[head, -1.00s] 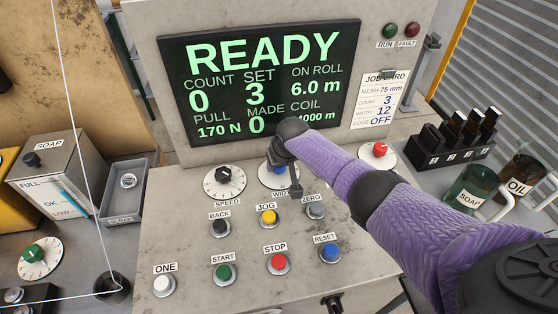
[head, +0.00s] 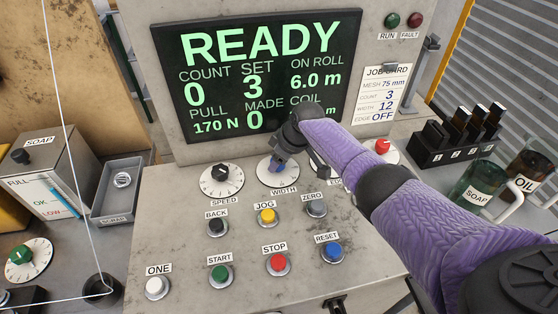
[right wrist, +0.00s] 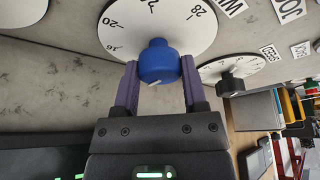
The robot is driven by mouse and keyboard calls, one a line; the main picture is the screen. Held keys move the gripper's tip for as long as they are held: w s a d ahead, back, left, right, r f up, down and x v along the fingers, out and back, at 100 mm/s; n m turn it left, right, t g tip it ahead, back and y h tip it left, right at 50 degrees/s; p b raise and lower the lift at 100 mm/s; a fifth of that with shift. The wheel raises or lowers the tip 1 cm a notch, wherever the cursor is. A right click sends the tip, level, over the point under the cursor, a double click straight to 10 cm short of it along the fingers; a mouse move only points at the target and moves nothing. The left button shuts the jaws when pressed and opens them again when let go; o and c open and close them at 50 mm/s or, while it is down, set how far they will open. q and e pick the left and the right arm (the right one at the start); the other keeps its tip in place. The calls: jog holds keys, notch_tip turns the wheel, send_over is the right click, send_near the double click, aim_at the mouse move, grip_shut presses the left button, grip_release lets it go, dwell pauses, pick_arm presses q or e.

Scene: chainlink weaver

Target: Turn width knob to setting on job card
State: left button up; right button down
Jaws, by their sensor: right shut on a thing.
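The blue width knob (right wrist: 158,64) sits on a white dial (head: 277,175) labelled WIDTH on the sloping panel. My right gripper (right wrist: 159,82) is shut on the knob, one purple finger on each side. In the head view the gripper (head: 281,160) covers most of the knob. The knob's white mark faces the lower edge of the wrist view; numbers 28 and 20 show on the dial's visible part, and the number under the mark is hidden. The job card (head: 381,95) reads mesh 75 mm, count 3, width 12, edge OFF. My left gripper is out of view.
The screen (head: 258,80) reads READY. The black speed knob (head: 221,173) is left of the width dial, and a red knob (head: 382,147) is to its right behind my arm. Several push buttons, including JOG (head: 267,217) and ZERO (head: 314,207), lie just below.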

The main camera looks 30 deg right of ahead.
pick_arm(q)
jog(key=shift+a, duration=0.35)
pick_arm(e)
jog(key=shift+c, duration=0.7)
grip_release()
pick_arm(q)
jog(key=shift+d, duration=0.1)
pick_arm(e)
jog(key=shift+r, duration=0.1)
pick_arm(q)
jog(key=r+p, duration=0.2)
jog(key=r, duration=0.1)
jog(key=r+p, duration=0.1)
jog(key=p, duration=0.1)
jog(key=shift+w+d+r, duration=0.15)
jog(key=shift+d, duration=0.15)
pick_arm(e)
jog(key=v, duration=0.9)
jog(key=shift+r, duration=0.35)
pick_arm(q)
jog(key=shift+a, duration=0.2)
pick_arm(e)
jog(key=shift+s+d, duration=0.1)
